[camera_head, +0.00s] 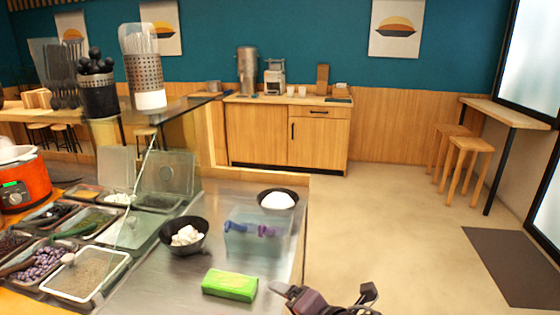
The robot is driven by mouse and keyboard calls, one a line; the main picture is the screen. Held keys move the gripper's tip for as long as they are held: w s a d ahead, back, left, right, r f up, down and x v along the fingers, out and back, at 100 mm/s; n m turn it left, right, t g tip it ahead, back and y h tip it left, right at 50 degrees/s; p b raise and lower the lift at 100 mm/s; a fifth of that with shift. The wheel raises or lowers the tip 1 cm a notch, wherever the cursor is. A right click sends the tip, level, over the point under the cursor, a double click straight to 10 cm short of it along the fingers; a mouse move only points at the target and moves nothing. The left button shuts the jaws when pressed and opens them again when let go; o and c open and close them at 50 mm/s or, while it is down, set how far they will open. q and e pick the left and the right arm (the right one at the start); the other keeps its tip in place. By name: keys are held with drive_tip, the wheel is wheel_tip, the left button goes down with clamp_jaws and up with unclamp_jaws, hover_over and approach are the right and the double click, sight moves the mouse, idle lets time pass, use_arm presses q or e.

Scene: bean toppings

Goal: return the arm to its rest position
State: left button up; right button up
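My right gripper (285,290) shows at the bottom edge, at the right front edge of the metal counter (188,290), just right of a green packet. Its dark body and grey tip are partly cut off by the frame, and I cannot tell whether the fingers are open or shut. Nothing clear is seen held in it. My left gripper is not in view.
The counter holds the green packet (230,284), a black bowl of white pieces (184,236), a clear box with purple items (256,236), a bowl with a white mound (278,199) and several topping trays (85,275). Open floor (420,240) lies to the right.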

drive_tip(key=s+d+f+m+g+h, duration=0.3)
drive_tip(key=s+d+f+m, duration=0.5)
drive_tip(key=m, duration=0.6)
drive_tip(key=s+d+f+m+g+h, duration=0.4)
drive_tip(key=s+d+f+m, duration=0.2)
drive_tip(key=s+d+m, duration=0.55)
wheel_tip(320, 180, down, 26)
drive_tip(key=a+m, duration=0.1)
drive_tip(key=a, duration=0.2)
drive_tip(key=s+d+f+g, duration=0.1)
drive_tip(key=s+d+f, duration=0.1)
drive_tip(key=s+f, duration=0.8)
drive_tip(key=s+d+f+g+p, duration=0.1)
drive_tip(key=s+d+f, duration=0.1)
drive_tip(key=s+f, duration=0.7)
drive_tip(key=shift+s+f, duration=0.4)
drive_tip(key=shift+f, duration=0.4)
